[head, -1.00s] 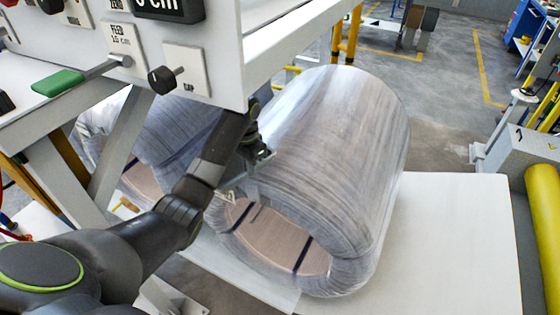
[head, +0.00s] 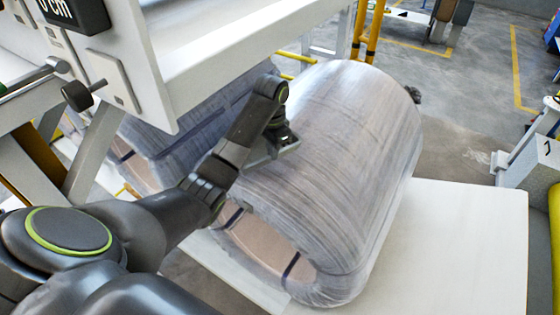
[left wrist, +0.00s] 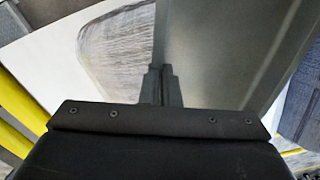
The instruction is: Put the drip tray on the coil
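The coil (head: 335,150) is a large cylinder wrapped in clear film, lying on its side. Its near end shows a copper-brown face with dark straps. My left gripper (head: 283,140) is at the coil's upper left side. In the left wrist view its fingers (left wrist: 160,86) are closed together at the edge of a flat grey metal panel, which looks like the drip tray (left wrist: 215,50). A small part of the tray (head: 262,157) shows beneath the gripper in the head view. I cannot tell whether the tray touches the coil. My right gripper is not clearly seen.
A second wrapped coil (head: 190,125) stands behind my left arm. A white machine frame (head: 235,55) with knobs overhangs at upper left. A white platform (head: 450,240) is clear right of the coil. A small dark shape (head: 413,94) shows at the coil's far right edge.

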